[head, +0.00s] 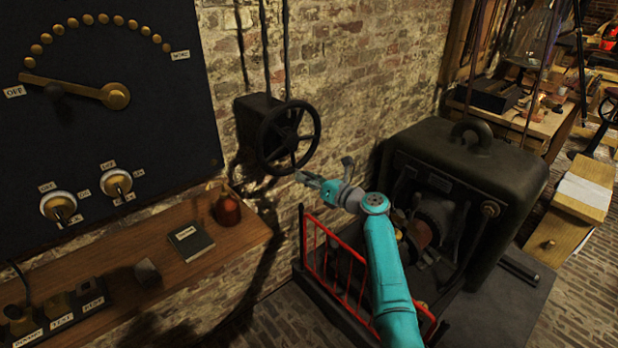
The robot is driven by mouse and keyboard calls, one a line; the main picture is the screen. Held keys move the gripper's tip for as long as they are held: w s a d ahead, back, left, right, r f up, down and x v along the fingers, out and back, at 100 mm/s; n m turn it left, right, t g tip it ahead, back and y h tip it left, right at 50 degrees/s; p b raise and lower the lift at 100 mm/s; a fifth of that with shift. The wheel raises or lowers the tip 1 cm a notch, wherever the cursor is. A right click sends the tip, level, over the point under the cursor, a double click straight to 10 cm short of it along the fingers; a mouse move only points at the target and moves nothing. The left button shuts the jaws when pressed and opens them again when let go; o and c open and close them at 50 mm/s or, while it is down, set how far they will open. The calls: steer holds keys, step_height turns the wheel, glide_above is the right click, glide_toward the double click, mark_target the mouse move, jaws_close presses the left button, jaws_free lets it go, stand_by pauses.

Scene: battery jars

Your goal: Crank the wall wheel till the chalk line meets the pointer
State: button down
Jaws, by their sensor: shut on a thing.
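The wall wheel (268,150), a dark spoked handwheel, is mounted on a black box (252,112) on the brick wall, left of the picture's middle. My gripper (300,177) is at the lower edge of the wheel, reaching in from the right, and is shut on it. The exact spot where the jaws grip is small and dark, so I cannot tell whether it is the rim or a crank handle. I cannot make out a chalk line or a pointer on or around the wheel.
A red railing (335,262) and a large dark machine (465,165) stand below and right of the wheel. A wooden shelf (130,275) with a book (190,240) and a red-brown pot (227,209) is at the lower left. A black switch panel (150,110) hangs above it.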

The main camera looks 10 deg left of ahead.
steer(key=shift+f, duration=0.1)
steer(key=c, duration=0.8)
jaws_free()
steer(key=shift+d, duration=0.1)
steer(key=v, duration=1.1)
steer(key=shift+s+d, duration=0.25)
steer(key=shift+d, duration=0.05)
